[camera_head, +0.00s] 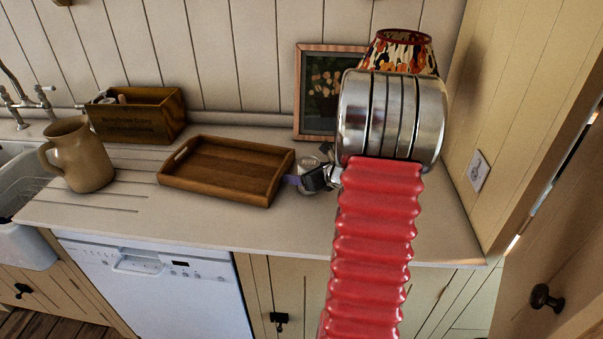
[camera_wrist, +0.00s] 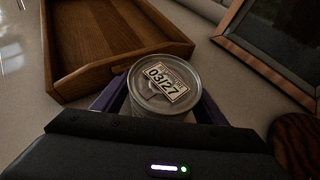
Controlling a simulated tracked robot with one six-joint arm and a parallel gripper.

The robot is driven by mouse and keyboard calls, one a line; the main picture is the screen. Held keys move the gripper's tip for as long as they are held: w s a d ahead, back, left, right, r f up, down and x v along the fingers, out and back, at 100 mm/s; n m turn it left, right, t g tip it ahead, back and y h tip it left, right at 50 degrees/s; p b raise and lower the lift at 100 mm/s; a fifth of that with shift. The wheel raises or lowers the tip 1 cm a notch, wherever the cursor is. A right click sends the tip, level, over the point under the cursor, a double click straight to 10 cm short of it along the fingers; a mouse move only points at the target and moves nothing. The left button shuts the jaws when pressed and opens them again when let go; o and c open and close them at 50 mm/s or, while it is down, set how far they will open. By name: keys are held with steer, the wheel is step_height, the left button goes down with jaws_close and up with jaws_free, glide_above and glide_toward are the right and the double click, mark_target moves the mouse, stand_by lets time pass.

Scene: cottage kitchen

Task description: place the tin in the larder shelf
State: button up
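The tin (camera_head: 308,161) is a small round can with a pale metal lid. It stands on the worktop by the right end of the wooden tray. In the wrist view the tin (camera_wrist: 163,84) carries a printed label reading 03/27 on its lid. My gripper (camera_head: 317,178) is at the tin in the head view, low beside it. In the wrist view the purple finger pads of my gripper (camera_wrist: 162,108) flank the tin on both sides. Whether they press on it is hidden by the lid and my gripper's dark body. I cannot make out a larder shelf.
The wooden tray (camera_head: 222,188) is close left of the tin. A framed picture (camera_head: 313,95) and a patterned lampshade (camera_head: 401,51) stand behind. A jug (camera_head: 78,155) and a wooden box (camera_head: 137,118) are further left. A wooden door (camera_head: 548,270) is at right. The front worktop is clear.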

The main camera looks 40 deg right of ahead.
steer(key=shift+r, duration=0.1)
steer(key=shift+s+r, duration=0.25)
steer(key=shift+s, duration=0.2)
steer(key=v, duration=1.1)
steer(key=shift+a, duration=0.1)
stand_by(0.4)
